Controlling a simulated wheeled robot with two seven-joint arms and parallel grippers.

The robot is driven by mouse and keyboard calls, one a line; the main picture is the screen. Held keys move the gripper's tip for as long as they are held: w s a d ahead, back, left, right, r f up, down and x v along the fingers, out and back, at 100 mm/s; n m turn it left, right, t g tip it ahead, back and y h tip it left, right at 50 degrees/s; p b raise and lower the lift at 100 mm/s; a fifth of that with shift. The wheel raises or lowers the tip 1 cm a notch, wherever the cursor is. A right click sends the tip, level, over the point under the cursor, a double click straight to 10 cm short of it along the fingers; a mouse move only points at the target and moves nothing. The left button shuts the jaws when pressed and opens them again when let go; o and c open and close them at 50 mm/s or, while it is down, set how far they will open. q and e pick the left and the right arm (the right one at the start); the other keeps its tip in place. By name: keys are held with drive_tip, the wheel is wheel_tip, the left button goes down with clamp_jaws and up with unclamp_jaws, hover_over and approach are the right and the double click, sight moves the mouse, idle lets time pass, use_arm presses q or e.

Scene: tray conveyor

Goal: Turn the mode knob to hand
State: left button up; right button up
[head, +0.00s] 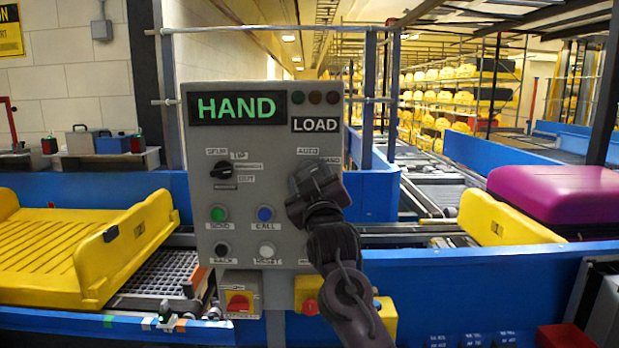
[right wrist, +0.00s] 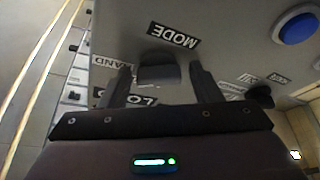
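The grey control panel (head: 275,140) stands upright in front of me, with a lit green HAND display (head: 238,107) and a LOAD sign (head: 316,124). My right gripper (head: 313,188) is at the panel's right half and hides the mode knob in the head view. In the right wrist view, the dark mode knob (right wrist: 158,70) sits beside the MODE label (right wrist: 174,35). There my right gripper (right wrist: 162,82) is open, one finger on each side of the knob, with small gaps visible. The knob's pointing direction is unclear. My left gripper is not in view.
Another black rotary knob (head: 224,170) is on the panel's left. Below are a green button (head: 218,214), a blue button (head: 265,214), a black button (head: 222,249) and a white button (head: 267,250). A yellow tray (head: 60,250) lies left; a purple case (head: 560,190) lies right.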

drive_tip(key=shift+o, duration=0.5)
drive_tip(key=shift+r, duration=0.1)
drive_tip(key=b+v, duration=0.3)
drive_tip(key=v, duration=0.4)
drive_tip(key=shift+s+f, duration=0.2)
drive_tip(key=shift+s, duration=0.15)
